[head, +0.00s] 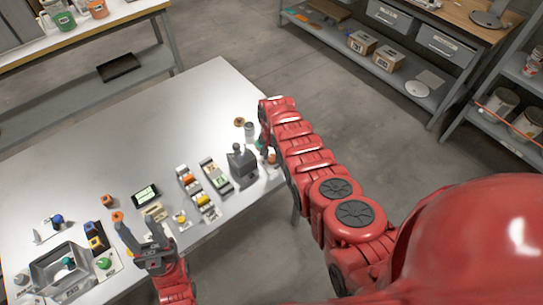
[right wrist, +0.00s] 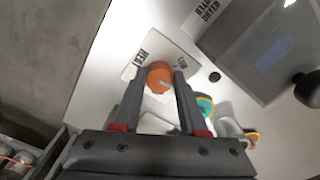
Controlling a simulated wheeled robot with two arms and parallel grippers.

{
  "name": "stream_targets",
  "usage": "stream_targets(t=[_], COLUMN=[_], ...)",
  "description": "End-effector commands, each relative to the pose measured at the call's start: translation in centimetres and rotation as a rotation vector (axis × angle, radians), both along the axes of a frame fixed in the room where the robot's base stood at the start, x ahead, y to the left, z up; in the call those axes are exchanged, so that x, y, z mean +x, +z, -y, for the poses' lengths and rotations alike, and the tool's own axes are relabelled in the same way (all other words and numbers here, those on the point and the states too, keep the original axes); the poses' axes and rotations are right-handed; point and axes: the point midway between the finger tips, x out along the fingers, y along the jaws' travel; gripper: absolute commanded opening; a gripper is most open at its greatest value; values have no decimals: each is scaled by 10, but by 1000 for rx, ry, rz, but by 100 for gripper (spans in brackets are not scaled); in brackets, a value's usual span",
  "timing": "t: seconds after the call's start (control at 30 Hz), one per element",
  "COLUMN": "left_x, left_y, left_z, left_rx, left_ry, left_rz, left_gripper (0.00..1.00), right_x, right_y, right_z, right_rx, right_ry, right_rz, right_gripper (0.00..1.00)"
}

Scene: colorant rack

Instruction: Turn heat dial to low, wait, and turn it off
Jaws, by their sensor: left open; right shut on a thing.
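The orange heat dial (right wrist: 160,76) sits on a white plate (right wrist: 172,47) with partly hidden black lettering in the right wrist view. My right gripper (right wrist: 165,72) has a finger on each side of the dial and is shut on it. A pale pointer mark shows on the dial's near side; I cannot tell its setting. My left gripper (head: 137,222) is open and empty over the table's near left part.
A grey device with a dark knob (head: 242,161) stands left of the dial. A row of switch panels (head: 215,176), a small screen (head: 146,194) and a grey tray (head: 40,270) line the table's near side. The table's far middle (head: 150,120) is clear.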

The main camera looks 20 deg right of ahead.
Motion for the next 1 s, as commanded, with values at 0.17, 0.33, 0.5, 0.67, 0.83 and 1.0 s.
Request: stream_targets(t=[0.17, 0.33, 0.5, 0.67, 0.83, 1.0], left_x=[0, 0, 0, 0, 0, 0], left_y=[-6, -13, -24, -33, -41, -47], left_z=[0, 0, 0, 0, 0, 0], left_rx=[0, 0, 0, 0, 0, 0], left_ry=[0, 0, 0, 0, 0, 0], left_rz=[0, 0, 0, 0, 0, 0], left_gripper=[50, 50, 50, 50, 50, 50], right_x=[-1, -2, -1, -1, -1, -2], right_y=[-2, -4, -4, -4, -4, -3], right_z=[-1, 0, 1, 1, 1, 2], right_rx=[1, 1, 0, 1, 1, 2], right_ry=[163, 325, 481, 611, 721, 795], right_rz=[-2, -2, 0, -1, -1, -2], right_gripper=[0, 0, 0, 0, 0, 0])
